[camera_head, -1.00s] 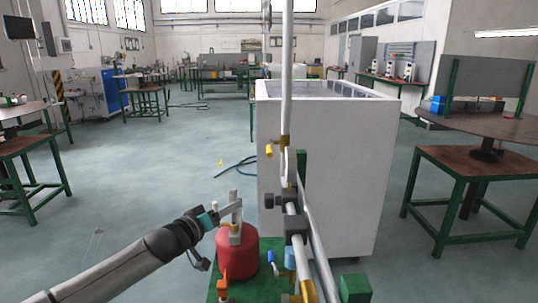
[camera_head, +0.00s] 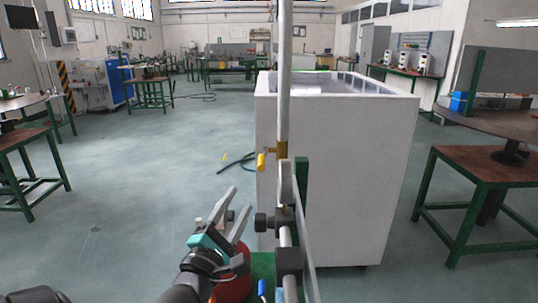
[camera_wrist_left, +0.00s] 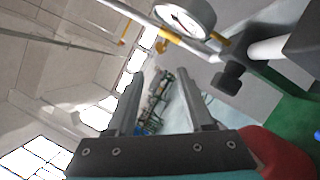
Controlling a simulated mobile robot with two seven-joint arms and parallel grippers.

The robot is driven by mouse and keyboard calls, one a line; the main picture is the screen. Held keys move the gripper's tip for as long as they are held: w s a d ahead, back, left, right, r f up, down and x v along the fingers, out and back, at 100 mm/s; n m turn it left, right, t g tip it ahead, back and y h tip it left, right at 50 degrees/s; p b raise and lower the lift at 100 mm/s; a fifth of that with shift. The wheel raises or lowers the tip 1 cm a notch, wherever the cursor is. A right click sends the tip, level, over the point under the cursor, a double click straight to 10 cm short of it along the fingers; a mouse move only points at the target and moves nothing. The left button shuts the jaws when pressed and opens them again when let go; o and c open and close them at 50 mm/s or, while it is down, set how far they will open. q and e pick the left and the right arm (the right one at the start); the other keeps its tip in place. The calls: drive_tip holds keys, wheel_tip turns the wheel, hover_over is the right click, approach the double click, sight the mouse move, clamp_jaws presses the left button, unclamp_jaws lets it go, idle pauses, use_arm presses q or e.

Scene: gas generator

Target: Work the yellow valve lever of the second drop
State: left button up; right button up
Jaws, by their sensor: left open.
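A small yellow valve lever (camera_head: 261,161) juts left from a brass fitting (camera_head: 282,151) on the upright grey pipe (camera_head: 285,85). A yellow piece (camera_wrist_left: 161,46) shows beyond the fingers in the left wrist view; I cannot tell whether it is the same lever. My left gripper (camera_head: 239,201) is open and empty, left of the pipe and below the lever, apart from it. Its two fingers also show spread in the left wrist view (camera_wrist_left: 161,78). My right gripper is not in view.
A round gauge (camera_wrist_left: 186,17) and a black knob (camera_wrist_left: 231,78) sit close to the fingers in the wrist view. A red vessel (camera_head: 236,280) is partly hidden behind my left arm. A large white cabinet (camera_head: 345,180) stands behind the pipe. Open floor lies to the left.

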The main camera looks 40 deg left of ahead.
sight(261, 163)
use_arm(q)
drive_tip(key=b+x, duration=0.1)
drive_tip(key=x, duration=1.2)
drive_tip(key=shift+w, duration=0.1)
drive_tip(key=shift+x, duration=0.85)
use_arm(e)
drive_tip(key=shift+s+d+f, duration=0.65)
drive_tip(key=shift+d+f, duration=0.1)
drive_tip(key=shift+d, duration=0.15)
use_arm(q)
drive_tip(key=shift+c, duration=0.2)
clamp_jaws()
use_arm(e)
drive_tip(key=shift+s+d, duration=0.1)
